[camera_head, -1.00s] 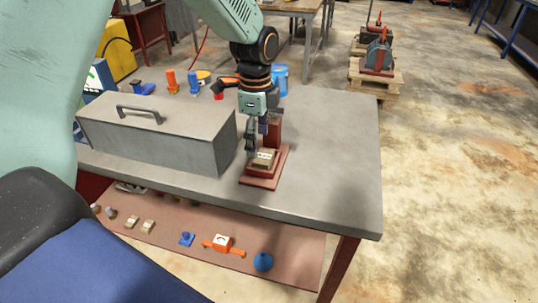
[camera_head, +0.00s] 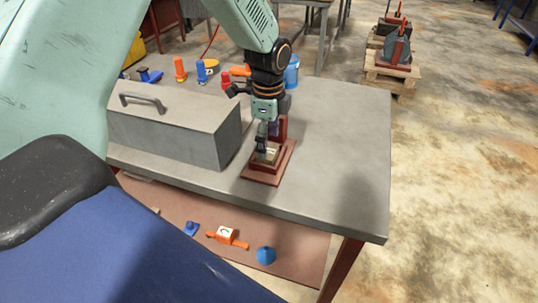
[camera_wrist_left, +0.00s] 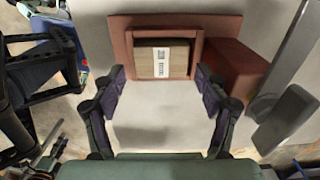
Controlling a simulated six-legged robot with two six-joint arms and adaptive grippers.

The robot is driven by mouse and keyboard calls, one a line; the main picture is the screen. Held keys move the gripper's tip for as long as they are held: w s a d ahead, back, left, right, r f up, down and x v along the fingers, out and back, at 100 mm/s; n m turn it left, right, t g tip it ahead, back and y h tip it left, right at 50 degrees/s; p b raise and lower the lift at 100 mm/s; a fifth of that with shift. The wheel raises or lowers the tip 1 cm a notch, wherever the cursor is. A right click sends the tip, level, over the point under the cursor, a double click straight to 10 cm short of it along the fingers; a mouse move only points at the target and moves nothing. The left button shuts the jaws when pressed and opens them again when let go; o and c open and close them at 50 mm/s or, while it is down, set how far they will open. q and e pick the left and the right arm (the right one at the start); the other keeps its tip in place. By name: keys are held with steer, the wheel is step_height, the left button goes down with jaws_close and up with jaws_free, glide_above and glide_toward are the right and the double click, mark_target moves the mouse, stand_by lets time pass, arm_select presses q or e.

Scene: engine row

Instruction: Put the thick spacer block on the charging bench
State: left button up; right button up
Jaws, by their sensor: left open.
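A pale tan block (camera_wrist_left: 162,60) with a printed white label, which looks like the spacer block, sits inside the raised rim of a red-brown holder (camera_wrist_left: 122,42). In the head view the block (camera_head: 268,155) is partly hidden by my gripper, and the holder (camera_head: 265,177) rests on a grey-topped bench (camera_head: 335,150). My left gripper (camera_head: 264,148) is just above the holder. In the wrist view the left gripper (camera_wrist_left: 160,88) is open, its fingers apart and empty, with the block beyond the tips. I cannot tell whether this bench is the charging bench. My right gripper is not in view.
A long grey box (camera_head: 175,130) with a handle stands left of the holder. Orange, blue and red items and a blue container (camera_head: 291,72) are behind. A lower shelf (camera_head: 295,250) carries several small parts. The bench's right side is clear.

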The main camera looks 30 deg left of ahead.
arm_select(q)
steer(key=f, duration=0.2)
steer(key=shift+w+a+f, duration=0.25)
steer(key=shift+f, duration=0.1)
steer(key=shift+s+d+r, duration=0.2)
steer(key=shift+s+r, duration=0.05)
steer(key=shift+s, duration=0.15)
steer(key=shift+w+a+f, duration=0.1)
steer(key=shift+w+f, duration=0.15)
steer(key=shift+w, duration=0.1)
steer(key=c, duration=0.4)
steer(key=shift+c, duration=0.7)
steer(key=shift+s+r, duration=0.15)
steer(key=shift+s, duration=0.1)
steer(key=c, duration=0.4)
steer(key=shift+w, duration=0.15)
steer(key=shift+c, duration=0.7)
